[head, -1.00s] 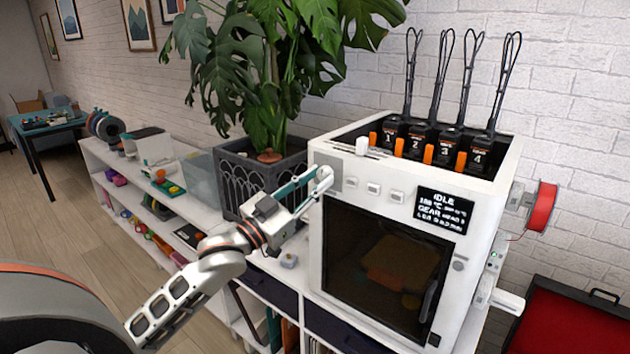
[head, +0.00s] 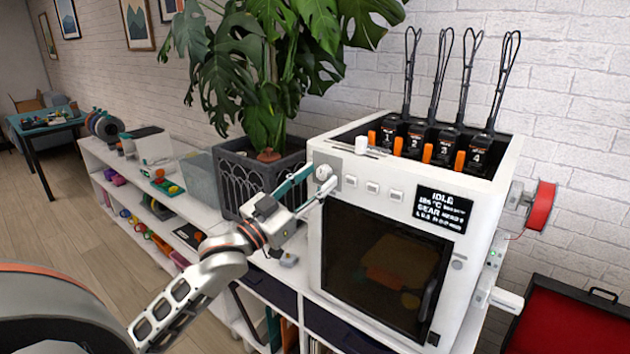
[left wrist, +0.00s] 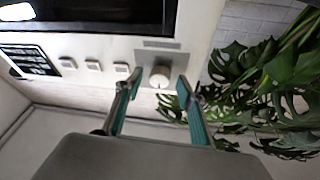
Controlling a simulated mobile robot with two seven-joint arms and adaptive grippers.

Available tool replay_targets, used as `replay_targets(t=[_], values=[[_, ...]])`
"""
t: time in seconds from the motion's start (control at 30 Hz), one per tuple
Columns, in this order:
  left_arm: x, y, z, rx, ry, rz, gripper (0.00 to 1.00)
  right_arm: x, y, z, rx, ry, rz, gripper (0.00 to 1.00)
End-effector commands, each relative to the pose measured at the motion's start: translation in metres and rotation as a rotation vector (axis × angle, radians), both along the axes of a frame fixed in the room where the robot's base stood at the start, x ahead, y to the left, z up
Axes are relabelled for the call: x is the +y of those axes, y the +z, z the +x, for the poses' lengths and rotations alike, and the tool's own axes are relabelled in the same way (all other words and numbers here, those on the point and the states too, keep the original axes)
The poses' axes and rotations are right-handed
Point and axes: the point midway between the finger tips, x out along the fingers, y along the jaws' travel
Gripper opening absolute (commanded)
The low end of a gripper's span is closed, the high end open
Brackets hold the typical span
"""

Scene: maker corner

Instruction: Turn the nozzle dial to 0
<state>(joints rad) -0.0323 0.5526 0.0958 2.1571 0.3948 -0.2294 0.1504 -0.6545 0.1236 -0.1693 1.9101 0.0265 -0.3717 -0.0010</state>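The nozzle dial (head: 323,172) is a pale round knob on a grey plate at the upper left of the white printer's front (head: 378,207). It also shows in the left wrist view (left wrist: 159,78). My left gripper (head: 319,181) is at the dial. In the left wrist view its fingers (left wrist: 159,83) stand apart on either side of the knob, with a gap at each side. The dial's marks are too small to read. The display (head: 443,208) shows IDLE and a GEAR line; the rest is blurred. My right gripper is not in view.
Several square buttons (head: 372,187) sit right of the dial. A planter with a leafy plant (head: 260,175) stands close behind my left gripper. Filament feeders with orange tabs (head: 430,140) top the printer. A red open case (head: 560,320) is at lower right.

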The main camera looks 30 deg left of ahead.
Motion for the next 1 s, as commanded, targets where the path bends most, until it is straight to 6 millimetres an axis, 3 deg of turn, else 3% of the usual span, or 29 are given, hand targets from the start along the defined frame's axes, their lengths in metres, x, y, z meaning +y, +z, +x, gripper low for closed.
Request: replay_targets(t=[0.27,0.8,1.0], values=[[0.002,-0.005,-0.009,0.003,0.001,0.001,0.39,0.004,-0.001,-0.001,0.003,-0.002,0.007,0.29],[0.016,-0.029,-0.084,0.004,0.000,0.000,0.39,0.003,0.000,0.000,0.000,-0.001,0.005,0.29],[0.020,-0.035,-0.103,0.002,0.000,0.000,0.39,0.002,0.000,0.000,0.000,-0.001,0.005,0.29]])
